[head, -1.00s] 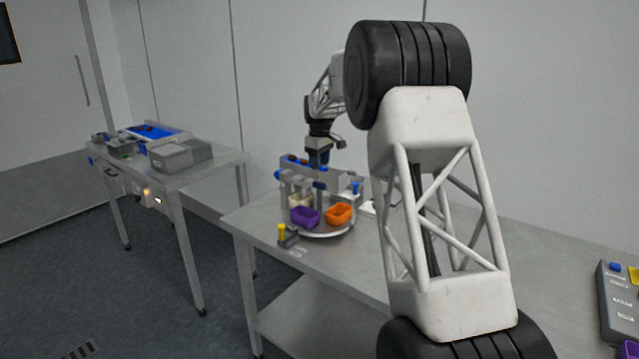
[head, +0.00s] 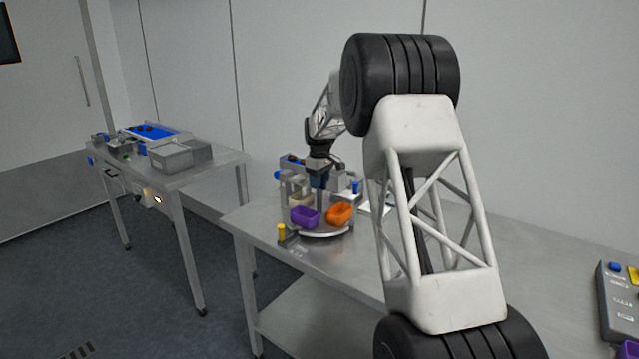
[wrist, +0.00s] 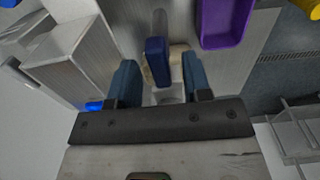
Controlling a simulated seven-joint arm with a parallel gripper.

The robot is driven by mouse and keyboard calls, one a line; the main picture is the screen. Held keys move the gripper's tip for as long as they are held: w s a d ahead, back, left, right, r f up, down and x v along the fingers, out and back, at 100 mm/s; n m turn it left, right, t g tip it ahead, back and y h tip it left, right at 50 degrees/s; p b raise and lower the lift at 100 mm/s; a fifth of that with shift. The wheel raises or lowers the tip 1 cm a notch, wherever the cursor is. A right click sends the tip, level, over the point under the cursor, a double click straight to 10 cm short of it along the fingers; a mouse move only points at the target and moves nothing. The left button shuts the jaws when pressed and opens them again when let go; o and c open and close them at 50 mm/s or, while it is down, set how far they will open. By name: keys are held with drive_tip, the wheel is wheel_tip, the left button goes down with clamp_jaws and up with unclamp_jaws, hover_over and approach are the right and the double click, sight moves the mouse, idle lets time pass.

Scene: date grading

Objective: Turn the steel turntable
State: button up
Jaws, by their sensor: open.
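The steel turntable (head: 325,234) is a round disc on the near table. It carries a purple bin (head: 305,216), an orange bin (head: 339,213) and a cream bin (head: 300,200). My gripper (head: 319,188) points down over the turntable's back part, behind the purple and orange bins. In the wrist view, my gripper's blue fingers (wrist: 160,72) are apart, with an upright blue-capped post (wrist: 157,62) between or just beyond them. I cannot tell if they touch it. The purple bin (wrist: 226,20) lies ahead to the right there. Part of the cream bin is hidden behind the post.
A grey frame with blue parts (head: 292,170) stands close behind the turntable. A yellow knob on a small block (head: 282,231) is at the table's front edge. Another table (head: 190,165) with grey boxes is at left. A grey panel (head: 615,300) is at far right.

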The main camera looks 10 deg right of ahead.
drive_tip(key=shift+f, duration=0.3)
clamp_jaws()
